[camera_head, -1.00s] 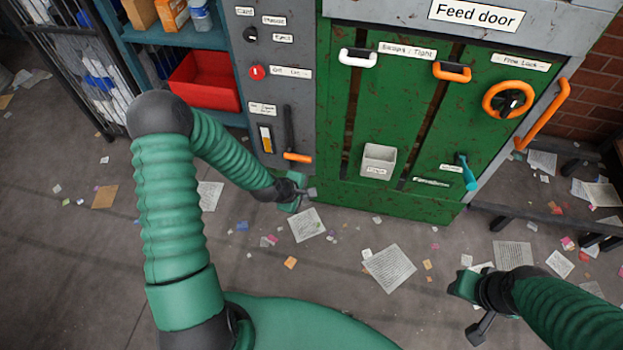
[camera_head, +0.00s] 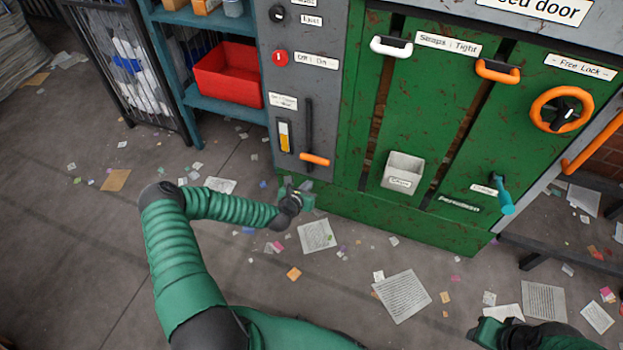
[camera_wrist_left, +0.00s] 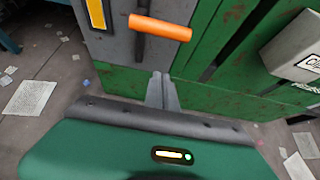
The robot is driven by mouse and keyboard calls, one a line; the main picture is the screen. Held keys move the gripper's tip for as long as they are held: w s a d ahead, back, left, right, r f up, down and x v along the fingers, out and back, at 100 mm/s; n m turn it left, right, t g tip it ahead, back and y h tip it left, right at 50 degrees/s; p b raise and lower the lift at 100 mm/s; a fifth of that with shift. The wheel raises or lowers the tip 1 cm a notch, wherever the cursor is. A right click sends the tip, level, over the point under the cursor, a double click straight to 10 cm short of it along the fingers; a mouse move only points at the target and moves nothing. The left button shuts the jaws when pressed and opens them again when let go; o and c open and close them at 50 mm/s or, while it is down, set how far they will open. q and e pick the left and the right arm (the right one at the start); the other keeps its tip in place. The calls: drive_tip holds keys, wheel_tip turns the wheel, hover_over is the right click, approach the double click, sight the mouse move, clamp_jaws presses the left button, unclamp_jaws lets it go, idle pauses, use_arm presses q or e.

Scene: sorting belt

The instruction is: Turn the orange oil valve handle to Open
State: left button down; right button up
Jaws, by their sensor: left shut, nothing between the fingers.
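The orange handle (camera_head: 314,159) sits at the lower end of a dark vertical slot or lever on the grey panel (camera_head: 334,100), left of the green door. In the left wrist view the orange handle (camera_wrist_left: 160,28) lies crosswise, a little beyond the fingertips. My left gripper (camera_head: 303,187) is shut and empty, just below the handle and apart from it. Its closed fingers (camera_wrist_left: 162,80) point at the panel's base. A small label (camera_head: 283,102) above the handle is too small to read. My right gripper (camera_head: 488,332) is partly cut off at the bottom right.
The green feed door (camera_head: 425,120) carries a white handle (camera_head: 391,47), an orange handle (camera_head: 497,72), an orange wheel (camera_head: 562,109), a grey bin (camera_head: 402,173) and a teal lever (camera_head: 502,194). A blue shelf with a red bin (camera_head: 228,77) stands left. Papers litter the open floor.

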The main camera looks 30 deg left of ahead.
use_arm(q)
drive_tip(key=b+x, duration=0.4)
drive_tip(key=x, duration=0.5)
drive_tip(key=r, duration=0.4)
drive_tip(key=shift+w+r, duration=0.1)
drive_tip(key=shift+w, duration=0.2)
